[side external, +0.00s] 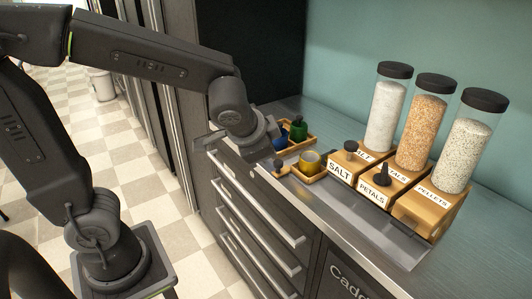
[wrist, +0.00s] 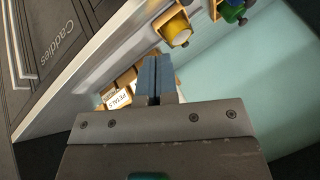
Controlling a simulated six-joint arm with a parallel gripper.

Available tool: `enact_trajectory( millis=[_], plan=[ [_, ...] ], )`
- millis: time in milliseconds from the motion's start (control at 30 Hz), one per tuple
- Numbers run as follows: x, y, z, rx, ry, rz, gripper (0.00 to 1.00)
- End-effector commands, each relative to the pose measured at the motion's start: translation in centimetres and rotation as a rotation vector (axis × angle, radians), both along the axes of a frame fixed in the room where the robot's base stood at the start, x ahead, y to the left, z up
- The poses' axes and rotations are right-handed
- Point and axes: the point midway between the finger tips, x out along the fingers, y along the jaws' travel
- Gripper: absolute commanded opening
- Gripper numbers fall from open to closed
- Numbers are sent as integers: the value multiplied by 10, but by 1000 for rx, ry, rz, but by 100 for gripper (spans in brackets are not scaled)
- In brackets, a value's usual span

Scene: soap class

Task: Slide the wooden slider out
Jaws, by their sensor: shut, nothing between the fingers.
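Three wooden dispenser blocks stand in a row on the counter, labelled SALT (side external: 341,172), PETALS (side external: 373,192) and PELLETS (side external: 432,208). Each carries a tall clear jar with a black lid. Knobs show on the SALT block (side external: 350,147) and the PETALS block (side external: 382,175). I cannot tell which wooden part is the slider. In the wrist view, the PETALS block (wrist: 119,98) is partly hidden behind my fingers. My gripper (wrist: 153,78) is shut and empty, apart from the blocks. In the side view its fingertips are hard to make out.
A wooden tray with a yellow cup (side external: 309,160) sits left of the SALT block. Another wooden tray behind it holds a green container (side external: 298,130) and a blue one. The metal counter edge (side external: 330,205) runs in front, above drawers. A teal wall stands behind.

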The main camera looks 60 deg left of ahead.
Motion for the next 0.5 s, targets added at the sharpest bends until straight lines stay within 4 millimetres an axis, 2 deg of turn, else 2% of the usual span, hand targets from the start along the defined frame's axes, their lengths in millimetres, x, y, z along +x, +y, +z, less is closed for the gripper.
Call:
enact_trajectory(
  millis=[500],
  plan=[
    [-11,-4,18,1,-2,-1,0]
  ],
)
